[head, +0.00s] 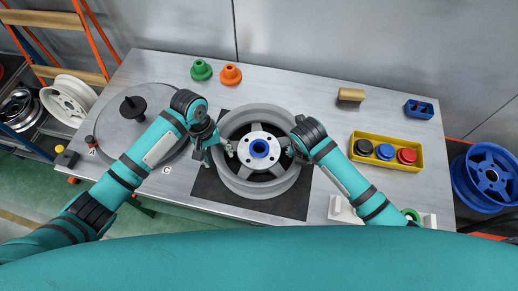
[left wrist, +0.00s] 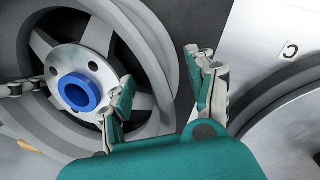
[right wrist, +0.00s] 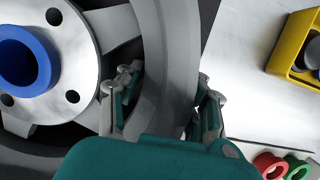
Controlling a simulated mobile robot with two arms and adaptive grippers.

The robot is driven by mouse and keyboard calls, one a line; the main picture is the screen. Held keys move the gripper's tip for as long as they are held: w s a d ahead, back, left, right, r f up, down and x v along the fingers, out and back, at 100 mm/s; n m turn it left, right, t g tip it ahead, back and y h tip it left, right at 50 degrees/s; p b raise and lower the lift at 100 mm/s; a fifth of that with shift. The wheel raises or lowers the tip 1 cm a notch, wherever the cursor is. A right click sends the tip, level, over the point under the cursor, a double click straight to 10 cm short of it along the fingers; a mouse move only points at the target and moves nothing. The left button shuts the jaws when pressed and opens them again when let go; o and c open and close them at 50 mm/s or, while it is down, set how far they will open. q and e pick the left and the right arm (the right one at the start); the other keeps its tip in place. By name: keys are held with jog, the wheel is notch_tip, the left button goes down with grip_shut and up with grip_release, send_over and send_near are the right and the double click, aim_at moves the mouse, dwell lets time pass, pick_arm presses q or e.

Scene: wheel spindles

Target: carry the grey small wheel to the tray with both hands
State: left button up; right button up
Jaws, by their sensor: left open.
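The grey small wheel (head: 236,183) lies flat on a black mat (head: 295,203) in the middle of the table, with a blue ring (head: 259,148) at its silver hub. My left gripper (head: 217,157) is open at the wheel's left rim. In the left wrist view its fingers (left wrist: 163,88) stand apart, one over the wheel's inside and one outside the rim. My right gripper (head: 293,153) is at the right rim. In the right wrist view its fingers (right wrist: 165,92) are wide apart with the rim between them; contact is unclear. I cannot tell which thing is the tray.
A round grey plate (head: 115,136) with a black knob (head: 132,108) is at left. Green (head: 201,70) and orange (head: 231,74) pieces stand behind. A yellow box (head: 386,163) of coloured pieces and a blue block (head: 418,109) are at right. Other wheels flank the table.

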pick_arm(q)
jog(key=shift+c, duration=0.4)
pick_arm(e)
jog(key=shift+c, duration=0.4)
pick_arm(q)
jog(key=c, duration=0.7)
pick_arm(e)
grip_shut()
pick_arm(q)
grip_shut()
jog(key=shift+r, duration=0.2)
pick_arm(e)
jog(key=shift+w+r, duration=0.15)
jog(key=shift+r, duration=0.05)
